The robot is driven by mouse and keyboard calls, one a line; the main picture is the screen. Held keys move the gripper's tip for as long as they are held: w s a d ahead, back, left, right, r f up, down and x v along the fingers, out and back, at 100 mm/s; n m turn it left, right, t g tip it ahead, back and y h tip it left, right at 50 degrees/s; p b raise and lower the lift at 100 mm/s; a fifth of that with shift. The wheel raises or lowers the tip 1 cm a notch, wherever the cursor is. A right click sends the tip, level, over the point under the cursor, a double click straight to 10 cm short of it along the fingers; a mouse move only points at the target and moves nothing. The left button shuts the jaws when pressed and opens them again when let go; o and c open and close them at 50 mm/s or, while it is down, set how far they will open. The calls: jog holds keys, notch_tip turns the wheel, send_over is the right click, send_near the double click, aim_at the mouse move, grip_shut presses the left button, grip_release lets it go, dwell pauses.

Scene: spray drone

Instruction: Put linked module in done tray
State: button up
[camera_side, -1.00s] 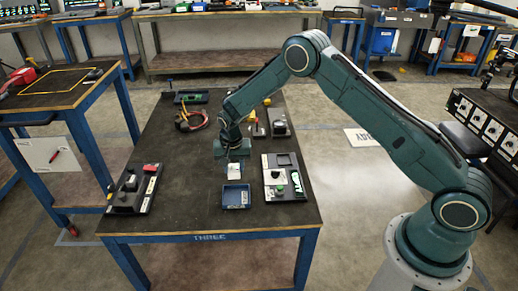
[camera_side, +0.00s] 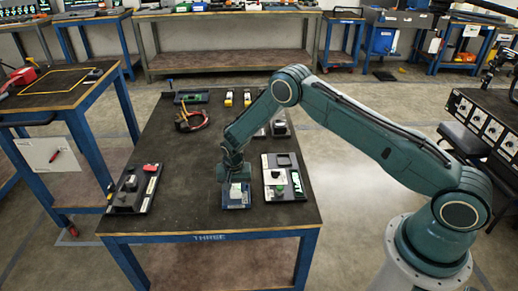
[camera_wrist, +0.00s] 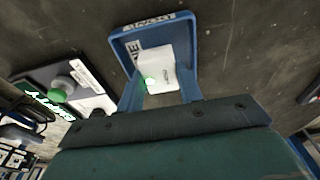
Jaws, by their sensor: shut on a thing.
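The done tray (camera_side: 237,205) is a small blue open box near the front of the table. It also shows in the wrist view (camera_wrist: 122,45), with "DONE" lettering on its rim. The linked module (camera_wrist: 152,70) is a white block with a lit green spot. My gripper (camera_wrist: 165,92) is shut on it, a blue finger on each side. In the side view my gripper (camera_side: 234,181) points down at the tray, with the module over or inside it. I cannot tell whether the module touches the tray floor.
A panel with a green button (camera_side: 277,190) stands close right of the tray. A dark block with a red part (camera_side: 150,168) lies at the table's left edge. A cable bundle (camera_side: 190,121) and small items lie farther back. The table left of the tray is bare.

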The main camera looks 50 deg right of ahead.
aim_at(236, 193)
jog(key=shift+f, duration=0.95)
jog(key=shift+f, duration=0.15)
jog(key=o, duration=1.1)
jog(key=shift+c, duration=0.2)
notch_tip(236, 193, up, 12)
jog(key=s+a, duration=0.1)
jog(key=shift+s, duration=0.2)
jog(key=shift+a+r, duration=0.1)
jog(key=shift+r, duration=0.1)
